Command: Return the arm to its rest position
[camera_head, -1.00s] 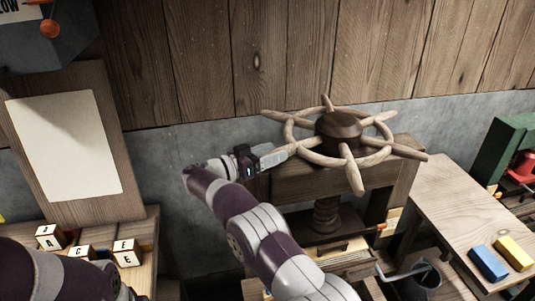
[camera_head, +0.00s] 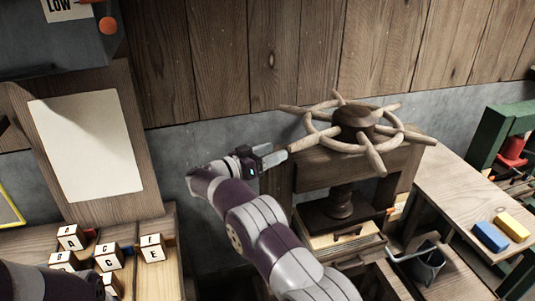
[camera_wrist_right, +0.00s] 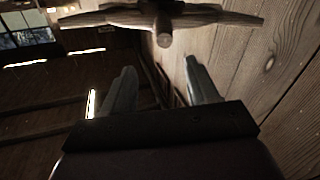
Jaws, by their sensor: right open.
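My right gripper (camera_head: 274,155) is to the left of the wooden spoked wheel (camera_head: 352,124), by the tip of a near-left handle. It is open, and its two fingers stand apart with nothing between them in the right wrist view (camera_wrist_right: 160,72). That view shows part of the wheel (camera_wrist_right: 165,20) beyond the fingertips. My right arm (camera_head: 250,225) reaches up from the bottom middle of the head view. Part of my left arm (camera_head: 45,284) shows at the bottom left; its gripper is out of view.
The wheel tops a wooden screw press (camera_head: 340,204). Letter blocks (camera_head: 109,257) stand on a table at left, below a board with blank paper (camera_head: 87,145). A right table (camera_head: 450,195) holds a blue block (camera_head: 490,237) and a yellow block (camera_head: 512,227). A metal bucket (camera_head: 427,262) is beside the press.

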